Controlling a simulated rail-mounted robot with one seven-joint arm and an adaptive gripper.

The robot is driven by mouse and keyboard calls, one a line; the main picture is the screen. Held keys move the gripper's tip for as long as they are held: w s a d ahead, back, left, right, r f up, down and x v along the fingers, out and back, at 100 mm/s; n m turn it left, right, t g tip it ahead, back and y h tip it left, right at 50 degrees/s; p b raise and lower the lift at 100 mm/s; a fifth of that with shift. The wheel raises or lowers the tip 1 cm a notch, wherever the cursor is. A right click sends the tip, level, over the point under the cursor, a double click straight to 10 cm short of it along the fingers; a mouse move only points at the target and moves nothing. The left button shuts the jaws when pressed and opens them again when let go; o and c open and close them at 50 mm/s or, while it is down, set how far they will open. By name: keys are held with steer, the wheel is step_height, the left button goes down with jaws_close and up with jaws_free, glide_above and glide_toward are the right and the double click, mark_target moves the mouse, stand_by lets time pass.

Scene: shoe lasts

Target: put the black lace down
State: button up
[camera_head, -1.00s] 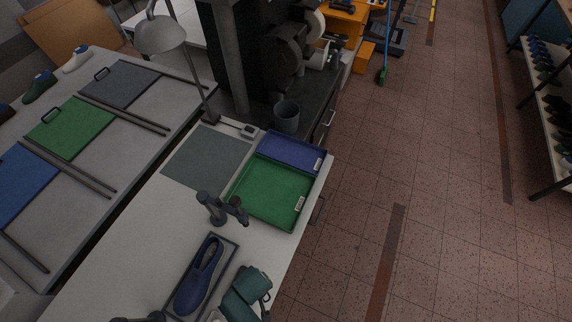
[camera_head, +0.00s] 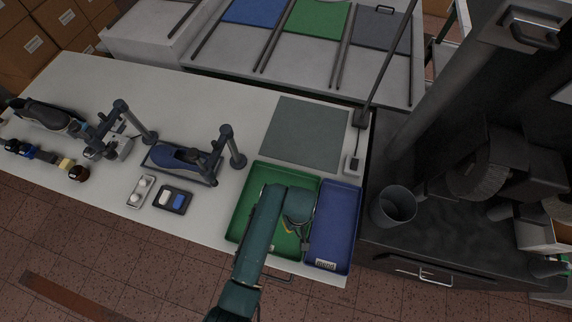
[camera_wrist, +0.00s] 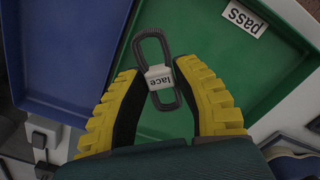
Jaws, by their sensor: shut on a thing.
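The black lace (camera_wrist: 151,46) is a dark loop with a white tag reading "lace". In the wrist view it lies between the yellow ribbed fingertips of my gripper (camera_wrist: 158,76), which is shut on it at the tag. In the head view my gripper (camera_head: 288,229) is over the green tray (camera_head: 247,205), near its right side. The lace is too small and hidden to make out there. The green tray also shows below the lace in the wrist view (camera_wrist: 195,28), with a label reading "pass". I cannot tell how far the lace is above the tray floor.
A blue tray (camera_head: 334,221) adjoins the green one on the right. A grey mat (camera_head: 305,132) lies behind them. A stand with a blue shoe (camera_head: 180,160) and a small dark tray (camera_head: 173,198) are to the left. A grey cup (camera_head: 393,206) stands right, on the dark bench.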

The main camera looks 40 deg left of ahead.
steer(key=s+a+r+n+b, duration=0.1)
steer(key=s+a+n+b, duration=0.25)
steer(key=a+n, duration=0.55)
steer(key=shift+n, duration=0.4)
steer(key=f, duration=0.3)
steer(key=f+b, duration=0.1)
steer(key=f, duration=0.2)
steer(key=w+f, duration=0.1)
steer(key=f, duration=0.2)
steer(key=shift+f+b, duration=0.1)
steer(key=shift+b, duration=0.2)
steer(key=shift+f, duration=0.15)
steer(key=o, duration=0.8)
steer(key=shift+c, duration=0.2)
